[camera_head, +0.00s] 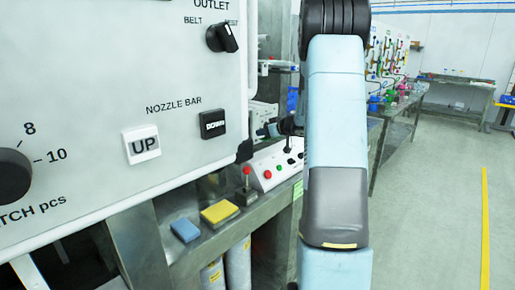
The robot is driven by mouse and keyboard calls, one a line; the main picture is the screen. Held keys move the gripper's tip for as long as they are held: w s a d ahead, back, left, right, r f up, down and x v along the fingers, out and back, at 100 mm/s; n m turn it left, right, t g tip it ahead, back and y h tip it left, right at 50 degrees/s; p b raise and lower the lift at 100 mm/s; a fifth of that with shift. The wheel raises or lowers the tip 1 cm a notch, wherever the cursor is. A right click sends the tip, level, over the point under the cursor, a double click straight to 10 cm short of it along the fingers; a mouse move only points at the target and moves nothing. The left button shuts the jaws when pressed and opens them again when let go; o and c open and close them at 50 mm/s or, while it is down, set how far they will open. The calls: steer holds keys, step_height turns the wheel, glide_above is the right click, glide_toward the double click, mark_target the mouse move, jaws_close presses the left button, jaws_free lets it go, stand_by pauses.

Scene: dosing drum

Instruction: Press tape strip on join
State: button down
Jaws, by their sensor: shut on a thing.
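My arm hangs down through the middle of the head view and hides much of what is behind it. A small dark shape (290,126) sticks out to the left from behind it, level with the control panel's lower buttons. It may be my wrist and gripper, but its fingers cannot be made out. No tape strip or join can be made out; I cannot tell whether they are behind my arm or the panel.
The large control panel (105,90) fills the left. Below it, a metal bench (215,240) holds a blue pad (185,230), a yellow pad (218,212) and a red-knobbed lever (247,186). A white switch box (278,165) stands behind. Open floor (430,220) lies right.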

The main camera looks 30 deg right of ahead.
steer(key=w+f, duration=0.2)
steer(key=f, duration=0.1)
steer(key=w+a+f, duration=0.1)
steer(key=f, duration=0.1)
steer(key=shift+w+a, duration=0.1)
steer(key=shift+w, duration=0.2)
steer(key=f, duration=0.3)
steer(key=shift+w+f, duration=0.1)
steer(key=shift+w, duration=0.2)
steer(key=c, duration=1.2)
jaws_free()
steer(key=shift+f, duration=0.1)
